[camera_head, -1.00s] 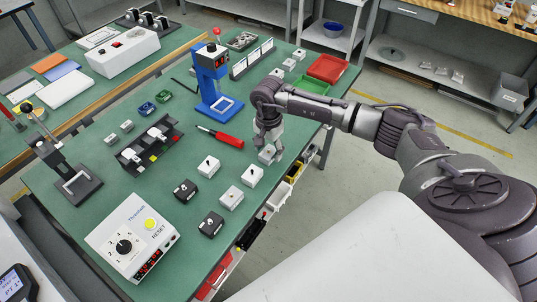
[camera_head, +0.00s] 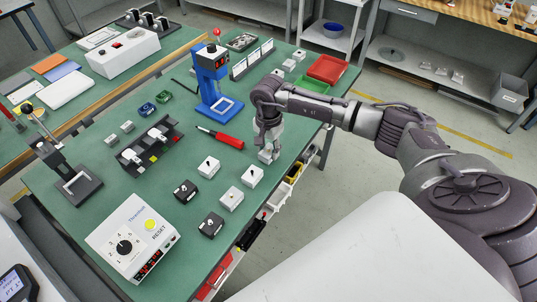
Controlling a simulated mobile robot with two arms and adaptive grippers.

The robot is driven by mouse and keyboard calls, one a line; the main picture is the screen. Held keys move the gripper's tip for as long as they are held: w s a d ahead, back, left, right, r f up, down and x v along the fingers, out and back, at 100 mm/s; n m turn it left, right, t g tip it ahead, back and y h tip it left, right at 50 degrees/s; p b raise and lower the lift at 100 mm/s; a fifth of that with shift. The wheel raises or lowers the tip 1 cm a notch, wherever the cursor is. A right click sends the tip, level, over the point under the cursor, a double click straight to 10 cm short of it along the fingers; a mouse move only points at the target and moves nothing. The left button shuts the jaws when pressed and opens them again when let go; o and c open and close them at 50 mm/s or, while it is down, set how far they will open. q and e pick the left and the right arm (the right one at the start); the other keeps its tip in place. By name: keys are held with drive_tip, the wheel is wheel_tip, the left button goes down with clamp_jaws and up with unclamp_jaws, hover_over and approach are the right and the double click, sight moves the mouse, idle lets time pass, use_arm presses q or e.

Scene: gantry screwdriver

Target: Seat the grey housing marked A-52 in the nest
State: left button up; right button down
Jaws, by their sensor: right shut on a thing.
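My right gripper (camera_head: 267,148) points down near the right edge of the green bench. It is shut on a grey housing (camera_head: 266,157), which is partly hidden by the fingers and looks to be at bench level. Its marking cannot be read, so I cannot tell if it is A-52. A blue gantry (camera_head: 209,76) with a pale square frame (camera_head: 227,106) at its foot stands farther back. A black stand (camera_head: 47,152) with a similar square frame (camera_head: 75,182) is at the left. I cannot tell for certain which frame is the nest. My left gripper is out of view.
White housings (camera_head: 252,176) and dark housings (camera_head: 211,224) sit in front of my right gripper. A red screwdriver (camera_head: 222,137) lies between it and the black rack (camera_head: 149,149). A control box (camera_head: 133,238) is at the front. Red (camera_head: 328,68) and green (camera_head: 311,85) trays are behind.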

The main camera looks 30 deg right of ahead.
sight(268, 150)
drive_tip(key=shift+r+p, duration=1.55)
drive_tip(key=shift+r, duration=1.55)
drive_tip(key=shift+f, duration=0.1)
